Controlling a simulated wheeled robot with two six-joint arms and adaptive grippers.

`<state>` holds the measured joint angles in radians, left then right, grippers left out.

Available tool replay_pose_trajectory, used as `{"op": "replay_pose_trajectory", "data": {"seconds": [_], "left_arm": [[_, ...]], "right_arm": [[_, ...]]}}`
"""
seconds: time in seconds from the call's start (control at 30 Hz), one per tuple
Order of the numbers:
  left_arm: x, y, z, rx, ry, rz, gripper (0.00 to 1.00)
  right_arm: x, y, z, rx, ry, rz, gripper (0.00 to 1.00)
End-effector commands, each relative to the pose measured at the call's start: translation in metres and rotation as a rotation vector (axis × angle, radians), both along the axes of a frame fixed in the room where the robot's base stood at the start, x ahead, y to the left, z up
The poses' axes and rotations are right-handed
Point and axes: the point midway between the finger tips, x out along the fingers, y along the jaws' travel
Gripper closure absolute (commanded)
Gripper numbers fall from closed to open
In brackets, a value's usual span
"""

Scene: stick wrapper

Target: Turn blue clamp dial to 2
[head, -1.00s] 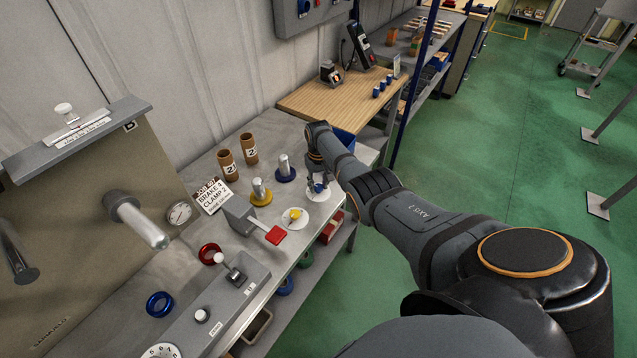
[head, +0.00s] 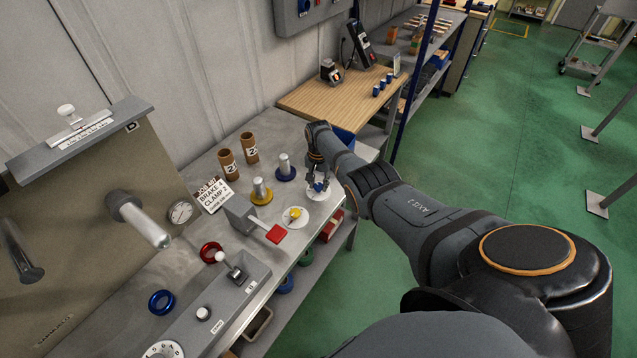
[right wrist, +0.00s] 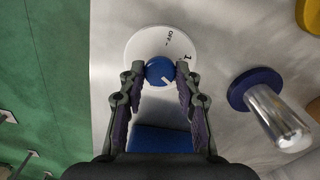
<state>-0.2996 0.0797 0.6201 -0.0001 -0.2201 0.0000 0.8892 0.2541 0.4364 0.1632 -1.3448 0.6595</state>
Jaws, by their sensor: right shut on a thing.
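The blue clamp dial knob (right wrist: 160,71) sits on a round white dial face (right wrist: 133,49) in the right wrist view. The face shows "OFF" and "1" along its far and right edge; the rest of its marks are hidden or out of sight. A short white mark on the knob points toward the lower right of the picture. My right gripper (right wrist: 154,73) is shut on the knob, one finger on each side. In the head view my right gripper (head: 319,182) reaches down over the white dial face (head: 328,194) at the bench's far end. My left gripper is not in view.
A blue-based metal post (head: 285,168) stands close beside the dial. A yellow dial (head: 295,213), yellow-based post (head: 261,191), red-ended lever (head: 276,233) and card reading "CLAMP 2" (head: 215,195) are nearer. Two brown tubes (head: 228,163) stand behind. Green floor lies beyond the bench edge.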

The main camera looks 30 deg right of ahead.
Motion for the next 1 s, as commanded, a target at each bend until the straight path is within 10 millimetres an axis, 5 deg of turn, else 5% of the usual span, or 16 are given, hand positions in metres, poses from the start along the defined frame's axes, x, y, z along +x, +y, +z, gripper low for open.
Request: {"op": "replay_pose_trajectory", "data": {"seconds": [0.53,0.57,0.7,1.0], "left_arm": [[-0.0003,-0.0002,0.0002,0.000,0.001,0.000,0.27],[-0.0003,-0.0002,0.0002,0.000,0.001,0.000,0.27],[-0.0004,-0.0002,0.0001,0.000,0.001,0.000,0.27],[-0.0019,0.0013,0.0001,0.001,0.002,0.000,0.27]], "right_arm": [[0.0007,-0.0002,0.0005,-0.001,-0.002,-0.021,0.99],[0.0007,-0.0002,0.0005,-0.001,-0.002,-0.021,0.63],[0.0005,-0.0002,0.0004,0.000,-0.001,-0.021,0.44],[0.0003,-0.0002,0.0008,-0.001,-0.001,-0.021,0.44]]}}
